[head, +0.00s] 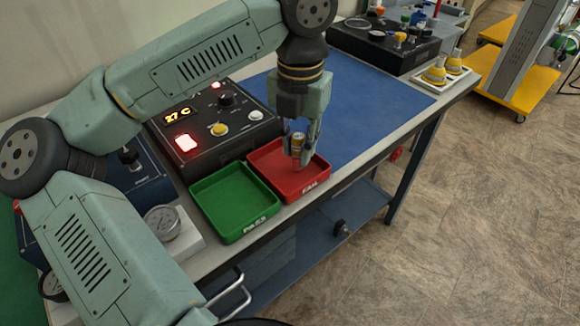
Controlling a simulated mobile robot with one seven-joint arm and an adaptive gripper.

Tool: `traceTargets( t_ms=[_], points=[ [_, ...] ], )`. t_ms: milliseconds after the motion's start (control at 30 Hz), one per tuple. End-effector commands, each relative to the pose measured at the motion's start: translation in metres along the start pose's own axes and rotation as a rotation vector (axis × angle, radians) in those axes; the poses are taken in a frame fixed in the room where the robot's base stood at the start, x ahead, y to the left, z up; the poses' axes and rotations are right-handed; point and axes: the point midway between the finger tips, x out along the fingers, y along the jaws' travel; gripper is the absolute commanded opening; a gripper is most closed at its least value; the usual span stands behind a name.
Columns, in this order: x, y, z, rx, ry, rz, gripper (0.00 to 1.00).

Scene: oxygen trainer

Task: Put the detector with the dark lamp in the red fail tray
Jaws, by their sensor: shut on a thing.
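My gripper (300,150) points down over the red fail tray (262,157).
A black control box (210,125) with a lit red button and a 27 C display stands behind the trays. Yellow detectors (436,72) stand on a white holder at the right. The blue mat (375,100) is mostly clear. A gauge (162,222) sits at the left.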

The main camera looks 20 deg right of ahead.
Motion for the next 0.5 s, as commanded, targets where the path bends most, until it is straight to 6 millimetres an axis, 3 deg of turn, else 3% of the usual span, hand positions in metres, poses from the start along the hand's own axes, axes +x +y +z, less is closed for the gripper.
traceTargets(
  t_ms=[67,100,433,500],
  points=[
    [-0.0007,0.0,0.0,0.0,0.0,0.0,0.0],
    [-0.0007,0.0,0.0,0.0,0.0,0.0,0.22],
    [-0.0007,0.0,-0.0001,0.0,0.0,0.0,0.44],
    [-0.0007,0.0,-0.0001,0.0,0.0,0.0,0.44]
  ],
)
